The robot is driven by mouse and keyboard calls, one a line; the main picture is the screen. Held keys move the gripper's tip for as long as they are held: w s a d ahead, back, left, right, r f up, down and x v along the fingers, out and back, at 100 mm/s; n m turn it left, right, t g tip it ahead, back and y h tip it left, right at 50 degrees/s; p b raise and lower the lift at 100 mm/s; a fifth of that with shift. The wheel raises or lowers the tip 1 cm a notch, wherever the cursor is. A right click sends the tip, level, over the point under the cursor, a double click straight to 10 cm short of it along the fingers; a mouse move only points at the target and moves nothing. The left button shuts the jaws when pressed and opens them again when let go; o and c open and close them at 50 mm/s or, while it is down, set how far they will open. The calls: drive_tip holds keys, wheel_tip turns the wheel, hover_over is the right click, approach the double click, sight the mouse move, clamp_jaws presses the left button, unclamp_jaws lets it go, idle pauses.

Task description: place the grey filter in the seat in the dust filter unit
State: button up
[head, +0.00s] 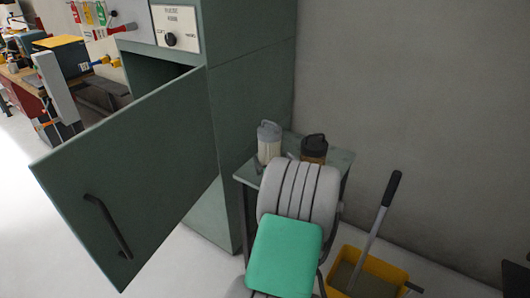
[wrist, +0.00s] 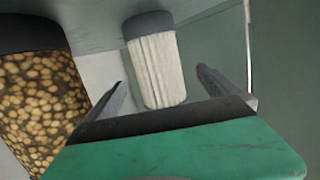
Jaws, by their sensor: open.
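The grey filter (head: 269,143) has a grey cap and a pale body and stands on a small grey-green table (head: 338,160) beside the cabinet. In the wrist view the filter (wrist: 157,68) shows its white pleated body and dark grey end. My gripper (wrist: 162,78) is open, with one finger on each side of the filter in that picture. I see no contact, and the depth between them is hard to judge. In the head view my arm hides the fingers. The green cabinet (head: 224,200) has its door (head: 140,165) swung open; no seat is visible inside.
A brown filter with a dark cap (head: 314,148) stands close to the right of the grey one; its speckled body (wrist: 35,100) fills the wrist view's left. A yellow mop bucket (head: 383,268) stands at lower right. The open door juts out at left.

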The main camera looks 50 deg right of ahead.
drive_tip(key=shift+w+d+r, duration=0.1)
drive_tip(key=shift+w+d, duration=0.05)
drive_tip(key=shift+d, duration=0.3)
drive_tip(key=x, duration=0.7)
drive_tip(key=shift+f, duration=0.35)
drive_tip(key=shift+a+r, duration=0.1)
drive_tip(key=shift+r, duration=0.1)
drive_tip(key=shift+f, duration=0.1)
drive_tip(key=c, duration=1.8)
drive_tip(key=shift+r, duration=0.25)
drive_tip(key=shift+c, duration=1.3)
